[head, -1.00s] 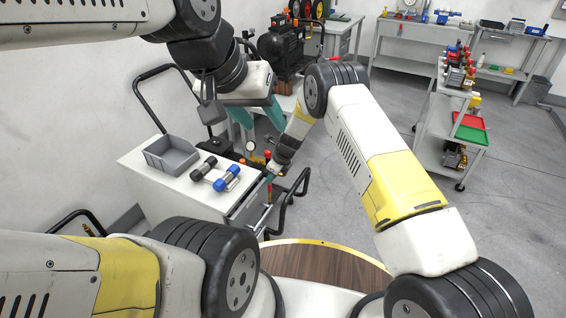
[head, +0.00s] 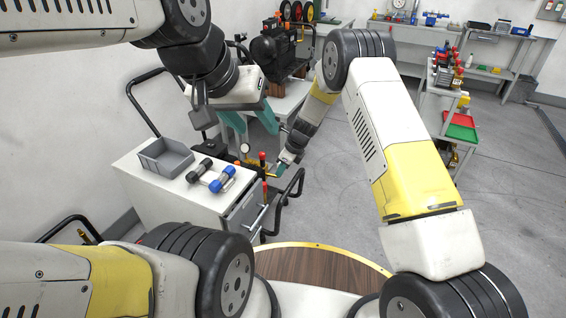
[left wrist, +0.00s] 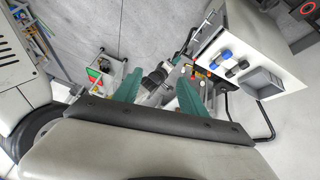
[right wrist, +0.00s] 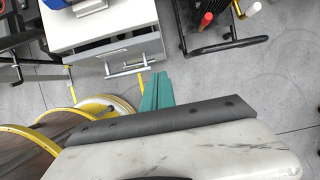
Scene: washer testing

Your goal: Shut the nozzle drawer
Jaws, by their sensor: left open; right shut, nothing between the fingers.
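The drawer front (right wrist: 133,52) is on the end of a white cart, with a silver handle (right wrist: 127,70) in the right wrist view. A dark strip shows above the front; I cannot tell how far the drawer stands out or see its contents. In the head view the drawer front (head: 244,212) is seen at a slant. My right gripper (head: 284,167) is shut and empty, beside the cart's right end. In the right wrist view its fingers (right wrist: 156,91) are just right of the handle, apparently apart from it. My left gripper (head: 250,122) is open and empty, above and behind the cart.
Black tubular handles (head: 287,203) stick out by the cart's right end. A shelf cart (head: 437,110) stands far right.

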